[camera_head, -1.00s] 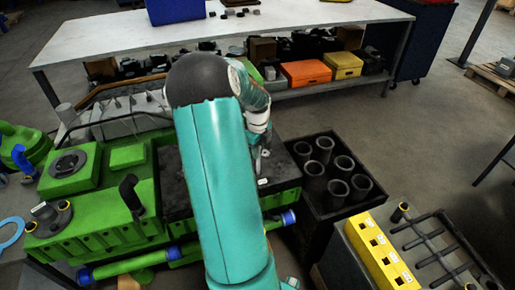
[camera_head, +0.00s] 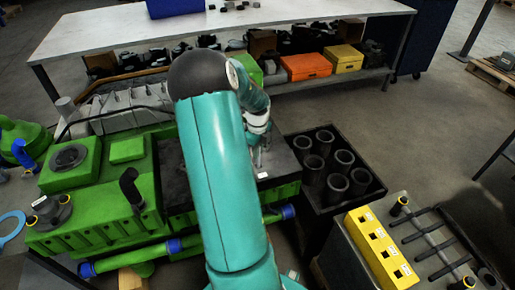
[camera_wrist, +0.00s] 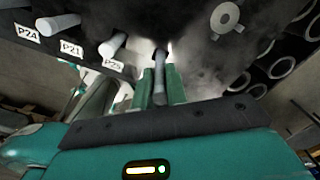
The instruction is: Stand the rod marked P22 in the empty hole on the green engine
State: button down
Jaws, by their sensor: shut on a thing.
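The green engine (camera_head: 95,225) stands at the left in the head view, and its dark top deck lies partly behind my arm. My gripper (camera_wrist: 160,88) shows in the wrist view with its teal fingers shut on a slim grey rod (camera_wrist: 160,66). The rod points away from me towards a dark surface. I cannot read a P22 mark on it, and its far end is unclear. Pale rods (camera_wrist: 112,45) stand out of the surface at the left, beside tags reading P24, P21 and what looks like P25 (camera_wrist: 113,65). The empty hole cannot be made out.
A black tray (camera_head: 318,212) of dark cylinders stands right of the engine. A yellow slotted block (camera_head: 382,250) sits on a grey bench at the lower right. A long white table (camera_head: 110,32) with boxes beneath is behind. A round washer-like part (camera_wrist: 225,17) shows in the wrist view.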

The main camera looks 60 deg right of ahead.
jog(key=shift+f, duration=2.3)
jog(key=c, duration=1.3)
grip_release()
jog(key=shift+c, duration=0.2)
notch_tip(320, 180, up, 14)
jog(key=shift+f, duration=0.1)
